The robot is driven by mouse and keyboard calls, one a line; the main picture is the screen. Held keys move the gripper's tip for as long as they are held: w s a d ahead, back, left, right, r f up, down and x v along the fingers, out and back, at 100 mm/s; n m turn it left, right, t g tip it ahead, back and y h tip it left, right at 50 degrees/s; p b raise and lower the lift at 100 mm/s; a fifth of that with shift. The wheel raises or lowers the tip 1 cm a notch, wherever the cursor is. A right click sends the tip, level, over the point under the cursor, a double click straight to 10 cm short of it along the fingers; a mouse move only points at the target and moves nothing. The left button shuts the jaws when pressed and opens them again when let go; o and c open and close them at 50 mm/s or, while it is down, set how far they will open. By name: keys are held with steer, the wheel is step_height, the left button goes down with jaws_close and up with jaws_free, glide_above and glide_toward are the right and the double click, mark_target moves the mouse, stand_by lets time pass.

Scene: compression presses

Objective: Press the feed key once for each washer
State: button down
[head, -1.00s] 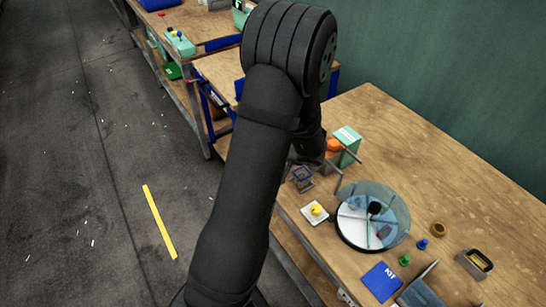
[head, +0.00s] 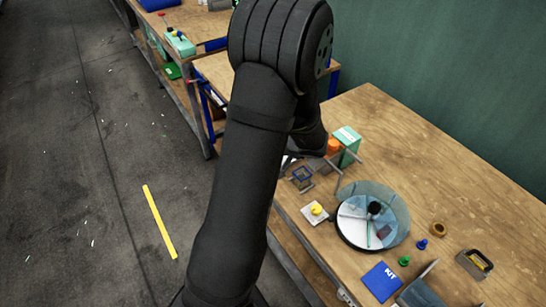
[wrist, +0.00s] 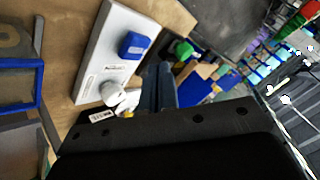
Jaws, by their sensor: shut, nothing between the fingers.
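In the wrist view a white panel (wrist: 98,58) carries a raised blue key (wrist: 135,45) and a round white knob (wrist: 113,94). My gripper (wrist: 158,70) is shut and empty, its dark fingers just to the right of the panel and apart from the blue key in the picture. How far the tips are from the key in depth I cannot tell. In the head view my arm hides the gripper and this panel. A round dish with a clear cover (head: 372,215) stands on the bench, divided inside. I cannot make out washers clearly.
A green box (head: 349,146) is behind. A brown ring (head: 438,229), pegs and a blue card (head: 381,281) lie right. The bench's back right is clear.

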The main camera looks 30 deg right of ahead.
steer(key=shift+r, duration=1.95)
stand_by(1.0)
step_height(320, 180, up, 4)
steer(key=shift+f, duration=0.1)
steer(key=shift+f, duration=0.15)
steer(key=shift+f, duration=4.3)
steer(key=shift+f, duration=0.4)
